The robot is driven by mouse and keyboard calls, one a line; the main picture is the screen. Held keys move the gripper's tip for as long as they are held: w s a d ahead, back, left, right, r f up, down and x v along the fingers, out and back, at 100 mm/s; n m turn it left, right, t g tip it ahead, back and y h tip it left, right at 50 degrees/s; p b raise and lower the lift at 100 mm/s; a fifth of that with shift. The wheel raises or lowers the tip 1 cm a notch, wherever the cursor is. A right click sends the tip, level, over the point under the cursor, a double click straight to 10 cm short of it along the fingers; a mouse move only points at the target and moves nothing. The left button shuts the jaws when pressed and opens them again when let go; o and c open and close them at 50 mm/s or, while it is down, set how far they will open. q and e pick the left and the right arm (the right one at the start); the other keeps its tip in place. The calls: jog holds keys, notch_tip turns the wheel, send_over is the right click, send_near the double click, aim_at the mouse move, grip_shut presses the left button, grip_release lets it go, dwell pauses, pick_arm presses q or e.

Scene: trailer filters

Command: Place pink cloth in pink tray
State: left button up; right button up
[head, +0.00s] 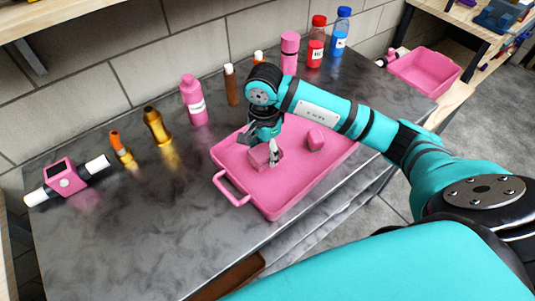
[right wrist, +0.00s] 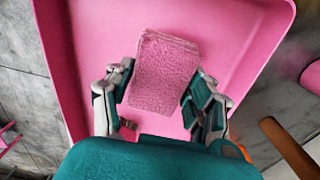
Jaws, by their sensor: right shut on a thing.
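The pink tray (head: 240,187) lies on the grey metal table, with one handle towards the front left. The pink cloth (head: 259,158) is a small folded, textured block over the left part of the tray. It also shows in the right wrist view (right wrist: 164,75) between my fingers, with the pink tray floor (right wrist: 85,30) behind it. My right gripper (head: 266,149) is shut on the cloth, low over the tray; I cannot tell whether the cloth touches the tray floor. A second pink block (head: 316,139) lies in the tray to the right. My left gripper is not in view.
Along the back stand a pink bottle (head: 194,102), a gold bottle (head: 157,127), a brown tube (head: 232,86), a red bottle (head: 316,44) and a blue bottle (head: 341,35). A pink-and-white device (head: 66,181) lies far left. A pink bin (head: 425,72) is at right.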

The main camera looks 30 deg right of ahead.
aim_at(264, 157)
notch_tip(264, 157, down, 4)
jog(key=shift+r+p, duration=0.1)
jog(key=shift+p, duration=0.2)
jog(key=shift+f, duration=0.25)
jog(key=o, duration=1)
jog(key=shift+o, duration=0.2)
jog(key=shift+r, duration=0.25)
jog(key=shift+w+r, duration=0.1)
jog(key=shift+r, duration=0.2)
notch_tip(264, 157, up, 11)
jog(key=shift+r+b, duration=0.15)
jog(key=shift+b, duration=0.9)
